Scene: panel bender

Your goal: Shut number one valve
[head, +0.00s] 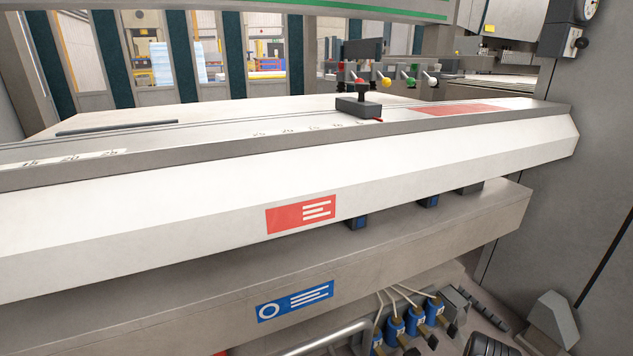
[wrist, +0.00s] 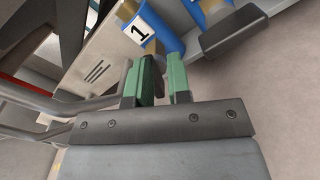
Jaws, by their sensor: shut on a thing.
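In the wrist view, the number one valve (wrist: 158,22) is a blue body with a white label marked 1, at the top middle. Its brass-coloured stem shows just below the label. My gripper (wrist: 164,72) has green finger pads and is shut on the valve's dark lever, which is mostly hidden between the pads. In the head view, a row of blue valves (head: 396,329) with dark levers sits low under the machine at the bottom right. Their numbers cannot be read there, and my gripper is not in that view.
A neighbouring valve's dark lever (wrist: 235,30) is close to the right of my gripper. Grey pipes (wrist: 60,104) run at the left in the wrist view. In the head view, the machine's grey ledge (head: 180,300) overhangs the valves, and white cables (head: 385,300) run down to them.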

